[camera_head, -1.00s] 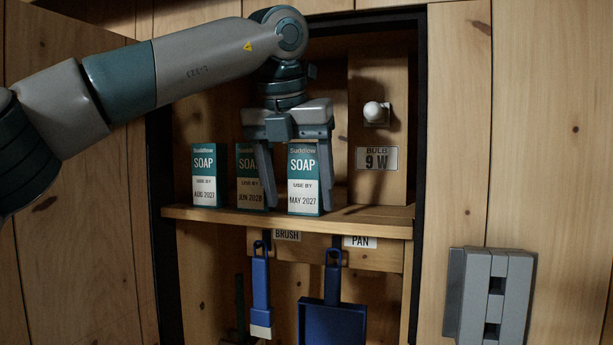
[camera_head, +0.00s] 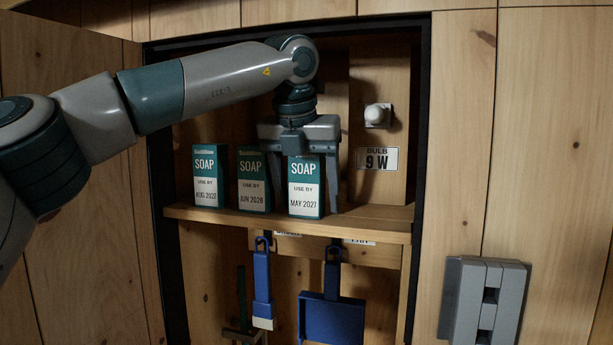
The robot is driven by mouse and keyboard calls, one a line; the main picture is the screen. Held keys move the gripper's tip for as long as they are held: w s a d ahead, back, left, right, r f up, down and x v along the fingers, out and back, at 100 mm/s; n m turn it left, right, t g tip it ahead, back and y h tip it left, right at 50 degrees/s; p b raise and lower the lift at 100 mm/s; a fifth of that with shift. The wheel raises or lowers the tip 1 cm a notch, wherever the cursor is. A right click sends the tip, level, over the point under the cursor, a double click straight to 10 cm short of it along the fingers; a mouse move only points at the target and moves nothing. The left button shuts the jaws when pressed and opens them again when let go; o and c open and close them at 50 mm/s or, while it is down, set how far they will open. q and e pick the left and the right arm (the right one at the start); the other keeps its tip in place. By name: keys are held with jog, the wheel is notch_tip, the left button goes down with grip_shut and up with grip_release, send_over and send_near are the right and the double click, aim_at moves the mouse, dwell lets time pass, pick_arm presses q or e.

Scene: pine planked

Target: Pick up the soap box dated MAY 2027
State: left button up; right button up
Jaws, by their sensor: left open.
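Three teal and white soap boxes stand upright in a row on the shelf (camera_head: 372,226). The box dated MAY 2027 (camera_head: 305,190) is the rightmost. The JUN 2028 box (camera_head: 253,185) is in the middle and the AUG 2027 box (camera_head: 209,180) is at the left. My left gripper (camera_head: 307,196) points down over the MAY 2027 box, open, with one finger at each side of it. The right finger stands a little apart from the box. The left finger is between the MAY and JUN boxes, and its tip is partly hidden.
A white bulb (camera_head: 376,114) is on the back panel above a "9 W" label (camera_head: 377,159). A blue brush (camera_head: 262,290) and a blue pan (camera_head: 332,312) hang below the shelf. A dark frame (camera_head: 421,130) edges the cabinet. A grey block-like fixture (camera_head: 484,300) is at the right.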

pick_arm(q)
jog(key=shift+d, duration=0.1)
jog(key=c, duration=1.3)
jog(key=shift+r, duration=0.1)
jog(key=shift+r, duration=0.2)
jog(key=shift+s+f+b, duration=0.2)
jog(key=shift+s+b, duration=0.1)
jog(key=shift+b, duration=0.05)
jog(key=s+a+b, duration=0.2)
jog(key=s+b, duration=0.2)
jog(key=s, duration=0.1)
jog(key=s+a+b, duration=0.1)
jog(key=s+b, duration=0.3)
jog(key=s, duration=0.2)
jog(key=s+a+b, duration=0.2)
jog(key=s+b, duration=0.2)
jog(key=s, duration=0.1)
jog(key=shift+s+a+r+b, duration=0.2)
jog(key=shift+s+a+b, duration=0.1)
jog(key=shift+a, duration=0.05)
